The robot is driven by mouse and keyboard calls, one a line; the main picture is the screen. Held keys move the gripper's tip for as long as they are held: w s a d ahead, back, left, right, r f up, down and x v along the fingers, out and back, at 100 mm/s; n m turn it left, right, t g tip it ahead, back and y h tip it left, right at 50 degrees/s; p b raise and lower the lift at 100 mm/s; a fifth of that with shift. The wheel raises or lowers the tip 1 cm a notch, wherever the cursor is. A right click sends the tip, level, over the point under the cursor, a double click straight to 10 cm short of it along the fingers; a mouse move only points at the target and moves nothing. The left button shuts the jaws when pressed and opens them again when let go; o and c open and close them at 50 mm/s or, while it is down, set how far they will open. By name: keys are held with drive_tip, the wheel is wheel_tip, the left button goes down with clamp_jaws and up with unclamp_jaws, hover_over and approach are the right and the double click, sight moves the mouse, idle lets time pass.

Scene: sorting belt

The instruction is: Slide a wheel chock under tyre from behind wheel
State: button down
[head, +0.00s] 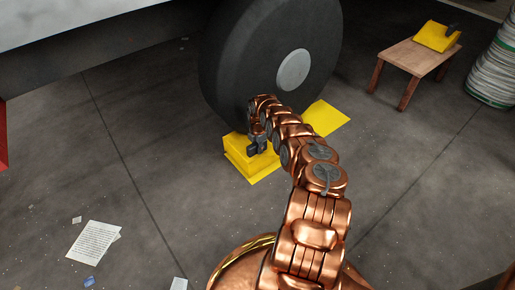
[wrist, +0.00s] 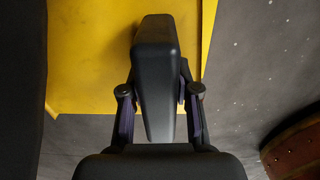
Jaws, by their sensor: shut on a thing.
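The black tyre (head: 240,60) with a pale hub stands on the floor at the top middle of the head view. A yellow wheel chock (head: 247,165) lies on the floor at the tyre's near lower side; whether it touches the tread is hidden. In the wrist view the chock (wrist: 90,60) shows below a black handle (wrist: 155,65). My gripper (head: 258,145) is shut on this handle, with a finger on each side in the wrist view (wrist: 160,112). My arm hides part of the chock and tyre base.
Another yellow piece (head: 328,117) lies on the floor right of the tyre. A wooden stool (head: 413,57) holds a yellow chock (head: 433,36) with a dark handle. Papers (head: 92,242) lie at lower left. The left floor is mostly clear.

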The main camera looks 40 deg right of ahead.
drive_tip(key=shift+d+f+b, duration=0.1)
drive_tip(key=shift+d+b, duration=0.3)
drive_tip(key=shift+d, duration=0.3)
idle(0.5)
drive_tip(key=shift+f, duration=0.35)
idle(0.5)
drive_tip(key=c, duration=0.8)
unclamp_jaws()
drive_tip(key=shift+a+f, duration=0.1)
drive_tip(key=shift+o, duration=0.2)
drive_tip(key=shift+s+r, duration=0.15)
drive_tip(key=shift+r, duration=5.9)
